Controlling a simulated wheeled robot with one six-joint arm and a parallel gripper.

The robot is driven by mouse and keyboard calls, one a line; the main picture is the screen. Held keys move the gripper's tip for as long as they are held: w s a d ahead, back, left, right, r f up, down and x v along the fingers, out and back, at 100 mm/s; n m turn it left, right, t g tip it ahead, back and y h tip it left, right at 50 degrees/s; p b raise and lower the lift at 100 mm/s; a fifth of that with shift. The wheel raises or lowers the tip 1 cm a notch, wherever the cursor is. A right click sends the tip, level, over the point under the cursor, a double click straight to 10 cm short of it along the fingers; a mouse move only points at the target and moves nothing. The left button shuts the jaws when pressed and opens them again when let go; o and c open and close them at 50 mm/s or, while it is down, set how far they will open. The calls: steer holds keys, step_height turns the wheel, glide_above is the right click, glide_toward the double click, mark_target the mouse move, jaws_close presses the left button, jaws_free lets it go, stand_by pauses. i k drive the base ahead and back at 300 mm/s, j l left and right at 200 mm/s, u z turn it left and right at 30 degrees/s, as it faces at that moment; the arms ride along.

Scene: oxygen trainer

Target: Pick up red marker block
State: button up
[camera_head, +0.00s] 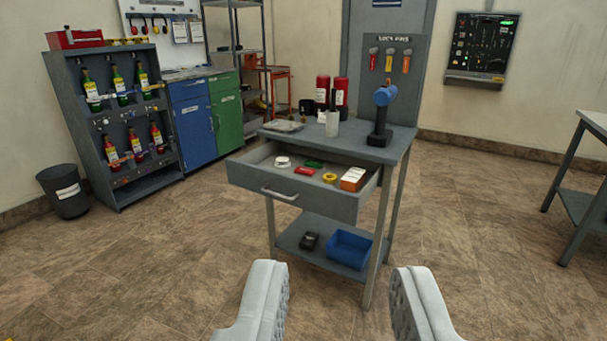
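A small red block (305,171) lies in the open drawer (330,204) of the grey work table (400,142), near the middle of the drawer. It looks like the red marker block, though it is small in view. My gripper (345,290) is open and empty in the foreground, its two pale fingers wide apart. It is in front of the table and well short of the drawer.
The drawer also holds a white roll (283,162), a green item (314,163), a yellow ring (329,178) and an orange box (353,179). A blue-headed tool (382,110) stands on the tabletop. A blue bin (349,249) sits on the lower shelf. The floor between is clear.

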mark_target(302, 171)
steer(key=i+l+u, duration=0.15)
steer(key=i+l, duration=0.3)
steer(key=i, duration=0.3)
steer(key=i+l+u, duration=0.1)
steer(key=i+l, duration=0.4)
steer(key=i, duration=0.2)
steer(key=i+l+u, duration=0.15)
steer(key=i+l, duration=0.45)
steer(key=i, duration=0.1)
